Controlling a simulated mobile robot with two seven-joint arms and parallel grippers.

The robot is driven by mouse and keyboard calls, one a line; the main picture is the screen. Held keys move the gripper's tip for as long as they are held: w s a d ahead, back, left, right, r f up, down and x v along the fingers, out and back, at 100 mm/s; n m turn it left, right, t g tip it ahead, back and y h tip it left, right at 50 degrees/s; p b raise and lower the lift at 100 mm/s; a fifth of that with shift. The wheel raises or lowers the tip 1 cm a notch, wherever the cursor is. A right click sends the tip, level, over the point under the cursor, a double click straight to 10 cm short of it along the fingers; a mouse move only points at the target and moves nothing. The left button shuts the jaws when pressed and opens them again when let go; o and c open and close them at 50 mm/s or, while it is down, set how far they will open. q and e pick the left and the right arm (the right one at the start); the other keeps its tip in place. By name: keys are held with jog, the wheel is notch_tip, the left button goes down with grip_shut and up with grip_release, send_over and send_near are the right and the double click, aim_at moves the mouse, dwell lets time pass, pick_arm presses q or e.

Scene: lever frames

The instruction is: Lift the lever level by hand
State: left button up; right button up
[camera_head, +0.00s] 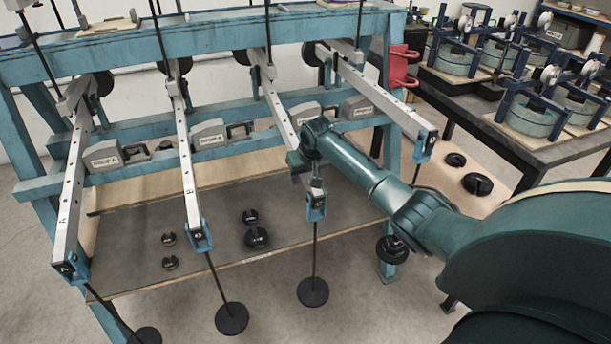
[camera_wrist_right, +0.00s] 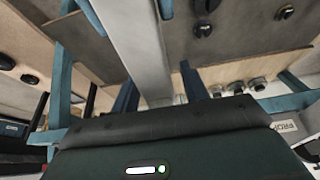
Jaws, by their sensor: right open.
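Several silver lever beams reach toward me from a blue frame (camera_head: 120,55) in the head view, each with a blue end clevis and a hanging rod with a black disc weight. They include lever A (camera_head: 72,190), lever B (camera_head: 186,165), a third lever (camera_head: 279,112) and a far-right lever (camera_head: 375,92). My right gripper (camera_head: 298,162) is at the third lever's front part, just behind its end clevis (camera_head: 316,205). In the right wrist view the beam (camera_wrist_right: 140,45) runs between the open fingers (camera_wrist_right: 158,92); contact is unclear. My left gripper is out of view.
Loose black weights (camera_head: 257,238) lie on the grey shelf board (camera_head: 190,235) under the levers, and others (camera_head: 477,184) lie to the right. A red holder (camera_head: 400,66) hangs on the frame's right post. A dark bench (camera_head: 470,95) with blue apparatus stands at right.

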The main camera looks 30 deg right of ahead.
jog(key=shift+c, duration=0.5)
grip_shut()
